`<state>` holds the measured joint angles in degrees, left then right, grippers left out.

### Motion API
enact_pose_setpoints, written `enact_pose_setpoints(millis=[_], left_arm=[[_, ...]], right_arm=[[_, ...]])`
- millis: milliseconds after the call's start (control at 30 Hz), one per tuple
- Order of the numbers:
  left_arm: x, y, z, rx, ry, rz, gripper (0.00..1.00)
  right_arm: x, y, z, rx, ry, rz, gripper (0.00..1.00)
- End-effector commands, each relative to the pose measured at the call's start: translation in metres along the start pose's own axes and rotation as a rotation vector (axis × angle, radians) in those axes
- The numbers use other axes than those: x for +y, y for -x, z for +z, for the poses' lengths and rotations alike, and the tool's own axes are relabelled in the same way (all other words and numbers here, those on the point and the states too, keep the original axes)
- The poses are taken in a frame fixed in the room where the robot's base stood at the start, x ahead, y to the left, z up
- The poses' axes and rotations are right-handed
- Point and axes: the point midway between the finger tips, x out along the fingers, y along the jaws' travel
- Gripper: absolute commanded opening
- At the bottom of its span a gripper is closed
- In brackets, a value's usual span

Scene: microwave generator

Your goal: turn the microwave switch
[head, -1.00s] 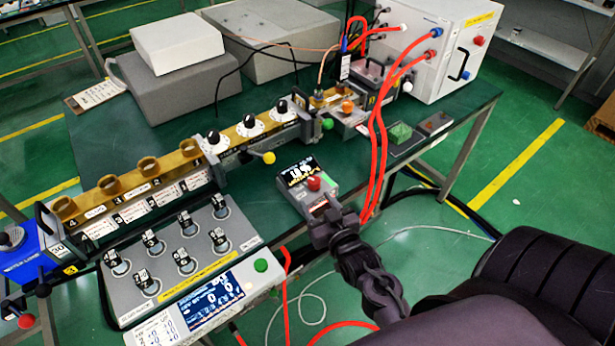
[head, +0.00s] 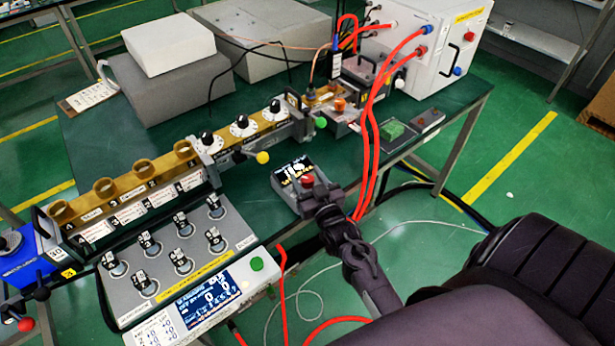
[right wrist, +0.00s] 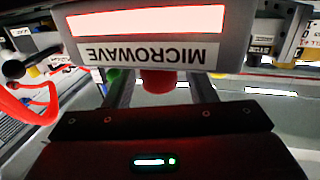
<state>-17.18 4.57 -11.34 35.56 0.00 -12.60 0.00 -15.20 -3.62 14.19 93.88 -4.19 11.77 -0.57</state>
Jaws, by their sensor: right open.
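The microwave switch box (head: 285,183) sits near the front edge of the green table, with a dark labelled top and a red knob (head: 307,181). In the right wrist view the box face (right wrist: 85,28) carries an upside-down "MICROWAVE" label (right wrist: 150,53) and a bright red-edged panel. The red knob (right wrist: 158,80) shows below the label. My right gripper (head: 312,192) is open at the knob, with one finger on each side of it. I cannot tell whether the fingers touch it. Its fingers also show in the right wrist view (right wrist: 158,92). My left gripper is out of view.
Red hoses (head: 368,150) hang close to my right gripper. A brass waveguide bench (head: 150,185) runs along the table to the left. A grey meter with a blue screen (head: 208,297) stands at the front.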

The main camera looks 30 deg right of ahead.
Motion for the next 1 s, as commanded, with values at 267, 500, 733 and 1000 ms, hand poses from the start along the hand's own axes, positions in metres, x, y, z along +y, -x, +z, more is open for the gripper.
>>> enact_pose_setpoints(millis=[267,500,733,1000], left_arm=[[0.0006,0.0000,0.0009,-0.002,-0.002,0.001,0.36],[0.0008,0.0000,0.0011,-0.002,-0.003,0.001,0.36],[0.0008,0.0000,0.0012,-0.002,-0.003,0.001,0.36],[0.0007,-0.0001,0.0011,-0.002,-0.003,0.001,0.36]], right_arm=[[0.0001,-0.0014,0.0004,-0.001,0.000,0.000,0.49],[0.0000,-0.0012,0.0003,-0.001,0.000,0.000,0.18],[0.0002,-0.0011,0.0004,-0.001,0.000,-0.005,0.07],[0.0011,-0.0014,0.0002,-0.001,0.004,-0.091,0.07]])
